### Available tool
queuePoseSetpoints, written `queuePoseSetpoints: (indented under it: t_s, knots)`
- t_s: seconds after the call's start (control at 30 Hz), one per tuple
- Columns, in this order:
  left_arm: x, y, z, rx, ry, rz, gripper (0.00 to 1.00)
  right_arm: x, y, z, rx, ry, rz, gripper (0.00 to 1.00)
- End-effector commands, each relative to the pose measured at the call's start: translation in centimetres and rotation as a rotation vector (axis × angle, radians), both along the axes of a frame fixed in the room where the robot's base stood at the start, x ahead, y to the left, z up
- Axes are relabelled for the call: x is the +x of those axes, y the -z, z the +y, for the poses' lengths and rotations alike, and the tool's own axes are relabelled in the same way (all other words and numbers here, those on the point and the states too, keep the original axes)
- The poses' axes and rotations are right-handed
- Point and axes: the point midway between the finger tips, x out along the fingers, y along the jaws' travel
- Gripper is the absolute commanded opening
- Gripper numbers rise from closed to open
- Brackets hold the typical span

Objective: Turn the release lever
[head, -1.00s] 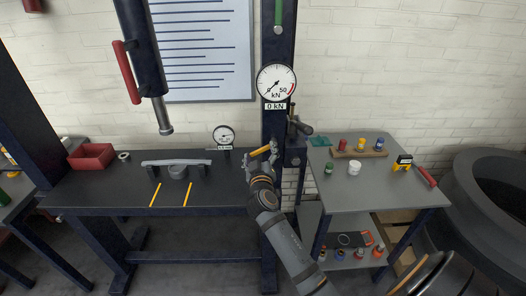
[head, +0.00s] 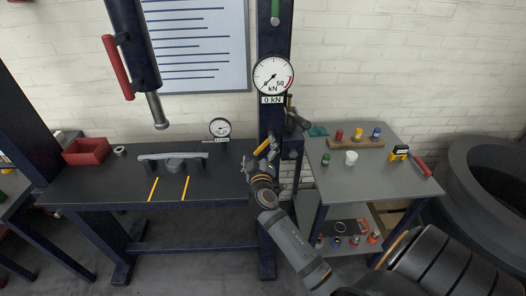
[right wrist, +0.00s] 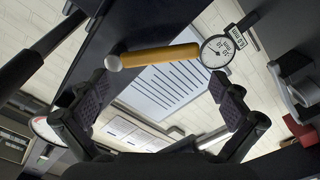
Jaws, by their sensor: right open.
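The release lever is most likely the yellow bar (head: 262,146) on the dark press post, below the force gauge. In the right wrist view the yellow lever (right wrist: 162,56) lies nearly level, with a pale rounded knob at its left end. My right gripper (head: 259,161) is just in front of and below it in the head view. In the right wrist view the open right gripper (right wrist: 162,100) has one finger on each side, with the lever crossing beyond the gap. I see no clear contact. My left gripper is not in view.
The force gauge (head: 273,76) reads 0 kN. A dial gauge (head: 220,128) and a red bin (head: 88,152) stand on the dark bench (head: 90,187). A grey side table (head: 375,175) to the right holds small jars. A dark valve-like part (head: 296,122) juts out near the lever.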

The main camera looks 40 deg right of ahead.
Motion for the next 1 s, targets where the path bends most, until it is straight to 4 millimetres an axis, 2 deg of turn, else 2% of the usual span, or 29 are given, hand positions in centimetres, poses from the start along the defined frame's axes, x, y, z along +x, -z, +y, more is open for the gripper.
queuePoseSetpoints:
  t_s: [0.3, 0.67, 1.0]
  knots:
    - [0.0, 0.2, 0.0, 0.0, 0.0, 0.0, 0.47, -1.1, 0.1, 0.7, 0.001, 0.001, 0.0, 1.0]
    - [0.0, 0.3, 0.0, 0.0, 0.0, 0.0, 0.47, -1.3, 0.0, 0.8, 0.001, 0.001, 0.0, 1.0]
    - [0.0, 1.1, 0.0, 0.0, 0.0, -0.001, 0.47, -4.0, 0.2, 2.5, 0.003, 0.0, 0.001, 1.0]
